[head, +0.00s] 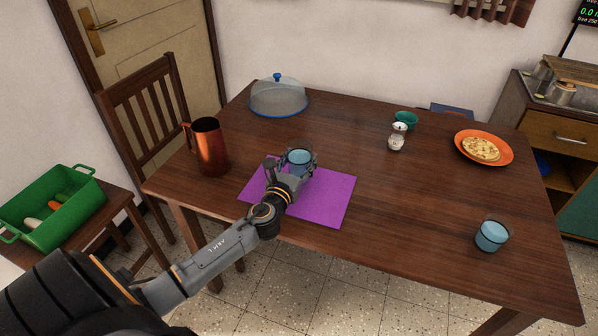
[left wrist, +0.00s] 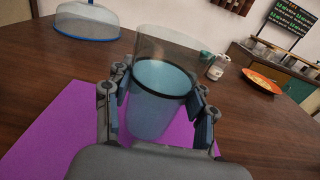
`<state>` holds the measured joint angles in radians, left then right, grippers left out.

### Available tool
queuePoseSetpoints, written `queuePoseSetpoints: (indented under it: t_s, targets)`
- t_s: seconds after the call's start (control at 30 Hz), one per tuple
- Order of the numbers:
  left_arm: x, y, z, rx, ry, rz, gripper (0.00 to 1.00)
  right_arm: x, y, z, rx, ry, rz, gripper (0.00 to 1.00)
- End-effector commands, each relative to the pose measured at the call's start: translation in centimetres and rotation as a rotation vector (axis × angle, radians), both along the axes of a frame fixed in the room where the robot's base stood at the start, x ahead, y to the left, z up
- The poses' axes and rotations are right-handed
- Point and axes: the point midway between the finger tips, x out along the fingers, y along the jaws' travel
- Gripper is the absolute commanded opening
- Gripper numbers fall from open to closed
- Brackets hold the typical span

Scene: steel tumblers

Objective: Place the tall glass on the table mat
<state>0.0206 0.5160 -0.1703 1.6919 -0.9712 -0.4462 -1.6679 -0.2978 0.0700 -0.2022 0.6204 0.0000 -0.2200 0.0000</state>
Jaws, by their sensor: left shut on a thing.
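The tall glass (left wrist: 158,92) is clear with a blue lower part and a dark band, and it stands between the fingers of my left gripper (left wrist: 158,108). In the head view the glass (head: 299,157) shows past the left gripper (head: 292,164), which is shut on it. The table mat (head: 328,196) is a purple rectangle near the table's front edge. The glass is over the mat's far part. Its base is hidden by the gripper, so I cannot tell whether it touches the mat. My right gripper is in neither view.
A copper pitcher (head: 210,147) stands left of the mat. A glass dome (head: 278,97) is at the back. A shaker (head: 397,138), a teal cup (head: 405,121) and an orange plate (head: 496,153) are to the right. A short blue glass (head: 491,236) stands near the right front edge.

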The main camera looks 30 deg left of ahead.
Motion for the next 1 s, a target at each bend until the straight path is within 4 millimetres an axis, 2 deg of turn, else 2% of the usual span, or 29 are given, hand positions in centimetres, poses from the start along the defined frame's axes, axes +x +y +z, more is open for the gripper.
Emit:
queuePoseSetpoints:
  t_s: [0.2,0.3,0.73,0.77,0.87,1.0]
  targets:
    - [0.5,0.4,-3.0,-0.003,0.001,0.001,0.08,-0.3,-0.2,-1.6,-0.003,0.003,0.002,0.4]
    - [0.5,0.5,-3.7,-0.002,0.0,0.001,0.08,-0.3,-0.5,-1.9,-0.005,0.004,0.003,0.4]
    - [0.5,0.5,-4.1,0.0,-0.001,0.0,0.08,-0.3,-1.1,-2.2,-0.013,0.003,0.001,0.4]
    - [0.5,0.5,-4.2,0.0,0.002,0.0,0.6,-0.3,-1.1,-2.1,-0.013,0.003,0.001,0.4]
    - [0.5,0.5,-4.1,0.0,0.002,0.0,0.78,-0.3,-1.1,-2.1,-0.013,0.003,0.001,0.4]
    - [0.5,0.5,-4.1,0.0,0.002,0.0,0.78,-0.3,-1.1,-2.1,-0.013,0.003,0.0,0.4]
